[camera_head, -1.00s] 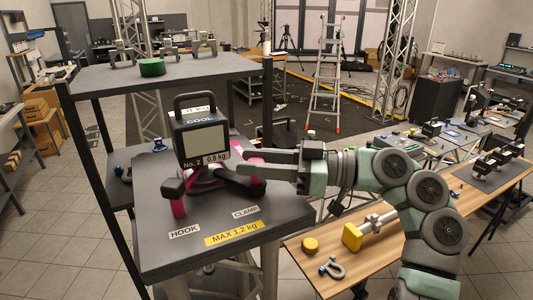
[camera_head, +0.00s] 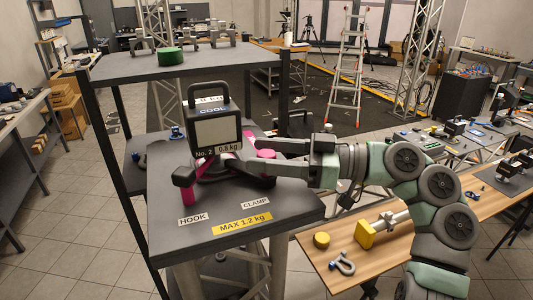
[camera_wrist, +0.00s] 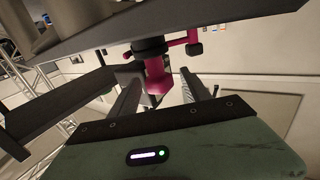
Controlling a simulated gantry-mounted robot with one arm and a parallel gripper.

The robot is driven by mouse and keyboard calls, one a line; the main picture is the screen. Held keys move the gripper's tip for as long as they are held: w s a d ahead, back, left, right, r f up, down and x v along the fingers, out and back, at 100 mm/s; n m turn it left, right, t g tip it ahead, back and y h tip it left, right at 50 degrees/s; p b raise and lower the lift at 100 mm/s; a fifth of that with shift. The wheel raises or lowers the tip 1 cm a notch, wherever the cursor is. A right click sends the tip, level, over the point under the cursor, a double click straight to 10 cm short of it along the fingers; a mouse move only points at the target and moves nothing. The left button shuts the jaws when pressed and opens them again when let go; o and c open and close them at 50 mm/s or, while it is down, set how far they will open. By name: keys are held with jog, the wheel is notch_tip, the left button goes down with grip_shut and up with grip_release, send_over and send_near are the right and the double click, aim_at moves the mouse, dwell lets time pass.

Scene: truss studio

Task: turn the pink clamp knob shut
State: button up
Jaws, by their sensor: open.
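The pink clamp knob (camera_head: 266,154) shows between the fingers of my gripper (camera_head: 247,153), at the right rear of the grey shelf top (camera_head: 240,185) near the CLAMP label (camera_head: 255,203). My gripper reaches in from the right and is open. In the wrist view the pink knob (camera_wrist: 156,75) stands between the two dark fingers, with gaps visible beside it. Contact with either finger cannot be made out. A dark lamp unit (camera_head: 216,132), marked No. 2 and 0.8 kg, stands to the left and hides part of the clamp.
A pink hook post (camera_head: 186,192) stands left, near the HOOK label (camera_head: 193,220). On the wooden bench (camera_head: 390,245) at right lie a yellow-ended tool (camera_head: 366,235), a yellow disc (camera_head: 321,240) and a shackle (camera_head: 342,262).

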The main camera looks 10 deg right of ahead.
jog(key=v, duration=1.1)
jog(key=shift+b, duration=0.4)
